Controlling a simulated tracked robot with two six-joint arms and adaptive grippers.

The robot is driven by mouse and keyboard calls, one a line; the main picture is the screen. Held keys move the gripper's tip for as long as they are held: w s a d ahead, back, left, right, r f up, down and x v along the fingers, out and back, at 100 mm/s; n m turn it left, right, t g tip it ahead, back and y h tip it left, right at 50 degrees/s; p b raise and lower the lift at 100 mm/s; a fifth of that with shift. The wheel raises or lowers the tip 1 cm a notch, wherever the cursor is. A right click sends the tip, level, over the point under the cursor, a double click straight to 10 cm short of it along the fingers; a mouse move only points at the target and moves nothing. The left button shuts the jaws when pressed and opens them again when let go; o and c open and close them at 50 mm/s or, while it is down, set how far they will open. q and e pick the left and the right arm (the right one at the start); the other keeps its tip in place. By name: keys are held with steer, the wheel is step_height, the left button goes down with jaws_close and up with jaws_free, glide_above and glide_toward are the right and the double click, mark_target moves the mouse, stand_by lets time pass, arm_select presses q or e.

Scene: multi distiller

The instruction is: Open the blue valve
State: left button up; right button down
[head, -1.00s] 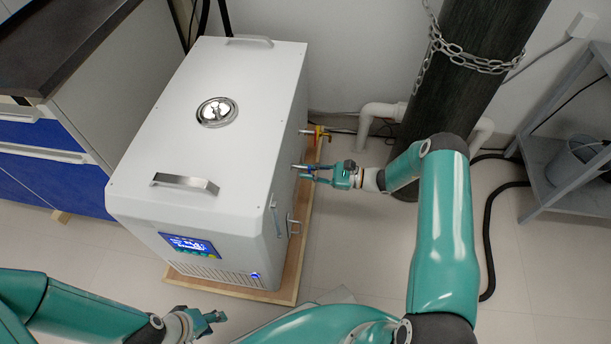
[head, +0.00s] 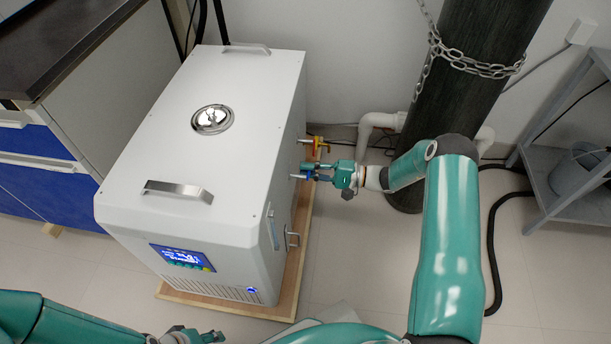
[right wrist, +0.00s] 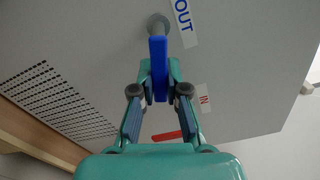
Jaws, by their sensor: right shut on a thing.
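The blue valve handle (right wrist: 158,62) sits on a grey pipe stub by the "OUT" label on the white machine's side (head: 215,130). My right gripper (right wrist: 159,75) is shut on this handle, with one finger on each side of it. In the head view my right gripper (head: 309,172) reaches in from the right to the machine's side, and only a little blue shows there. My left gripper (head: 212,337) is low at the bottom edge, apart from the machine, and its jaw opening is unclear.
A red handle (right wrist: 166,136) lies near the "IN" label, close to my right fingers. A yellow-orange fitting (head: 320,141) sticks out just behind my right gripper. A chained dark cylinder (head: 455,90) and a grey shelf (head: 550,165) stand to the right.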

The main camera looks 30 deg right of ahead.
steer(key=shift+d+r+n+b, duration=0.1)
steer(key=shift+r+n+b, duration=0.15)
steer(key=shift+n, duration=0.7)
steer(key=shift+d+r+n+b, duration=0.15)
steer(key=shift+n+b, duration=0.1)
steer(key=shift+n, duration=0.7)
steer(key=shift+a, duration=0.1)
steer(key=c, duration=1.2)
jaws_free()
steer(key=shift+o, duration=0.2)
steer(key=shift+r, duration=0.1)
steer(key=v, duration=1.2)
